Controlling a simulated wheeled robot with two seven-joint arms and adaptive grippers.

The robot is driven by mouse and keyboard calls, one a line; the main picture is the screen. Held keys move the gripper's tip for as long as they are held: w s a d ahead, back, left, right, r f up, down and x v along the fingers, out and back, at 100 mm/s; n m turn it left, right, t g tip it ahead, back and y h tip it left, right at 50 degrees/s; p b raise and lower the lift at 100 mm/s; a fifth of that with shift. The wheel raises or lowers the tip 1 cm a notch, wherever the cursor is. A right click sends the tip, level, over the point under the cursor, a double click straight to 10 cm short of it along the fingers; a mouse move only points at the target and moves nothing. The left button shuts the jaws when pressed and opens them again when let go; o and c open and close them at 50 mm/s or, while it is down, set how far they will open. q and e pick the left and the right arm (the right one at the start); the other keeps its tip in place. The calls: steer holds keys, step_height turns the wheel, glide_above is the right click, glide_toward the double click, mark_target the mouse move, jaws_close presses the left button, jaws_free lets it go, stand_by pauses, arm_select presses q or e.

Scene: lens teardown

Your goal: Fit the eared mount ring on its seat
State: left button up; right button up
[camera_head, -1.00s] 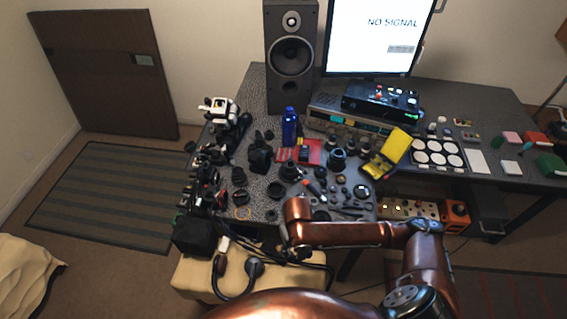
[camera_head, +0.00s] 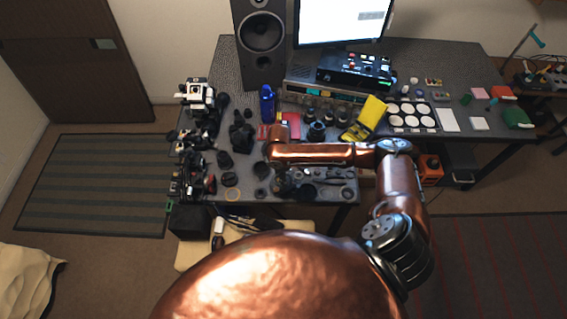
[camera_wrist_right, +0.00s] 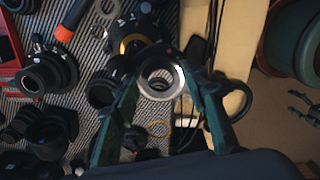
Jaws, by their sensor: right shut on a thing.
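In the right wrist view my right gripper (camera_wrist_right: 163,66) has its two dark green fingers on either side of a pale metal ring, the mount ring (camera_wrist_right: 175,82), and is shut on it. The ring is held above the bench, its open centre facing the camera. Just beyond it is a dark lens barrel with a gold band (camera_wrist_right: 122,46), partly behind the left fingertip. I cannot tell whether the ring touches it, nor make out the ring's ears. In the head view my copper right arm hides most of the work spot. My left gripper is not in view.
A thin brass ring (camera_wrist_right: 158,128) lies on the striped mat; it also shows in the head view (camera_head: 232,194). Several dark lens parts crowd the mat, including a black barrel (camera_wrist_right: 45,70). An orange-handled tool (camera_wrist_right: 67,30) lies nearby. A blue bottle (camera_head: 267,104) stands behind.

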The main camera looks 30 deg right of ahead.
steer(key=shift+w+d+r+n+p, duration=0.3)
steer(key=shift+w+d+n, duration=0.2)
steer(key=shift+d+n, duration=0.1)
steer(key=shift+w+d+r+n+p, duration=0.25)
steer(key=shift+w+d+n, duration=0.25)
steer(key=shift+n, duration=0.1)
steer(key=shift+w+d+n, duration=0.35)
steer(key=shift+d+n, duration=0.05)
steer(key=shift+n, duration=0.1)
steer(key=shift+f, duration=0.35)
step_height(320, 180, down, 3)
steer(key=b, duration=0.4)
steer(key=shift+f+b, duration=0.5)
steer(key=shift+f, duration=1.25)
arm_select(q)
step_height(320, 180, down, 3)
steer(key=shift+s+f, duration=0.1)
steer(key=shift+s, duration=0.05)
arm_select(e)
steer(key=shift+f, duration=0.15)
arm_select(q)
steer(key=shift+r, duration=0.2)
arm_select(e)
steer(key=shift+f, duration=0.25)
arm_select(q)
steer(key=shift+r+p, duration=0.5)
steer(key=shift+p, duration=0.2)
arm_select(e)
steer(key=shift+r, duration=0.3)
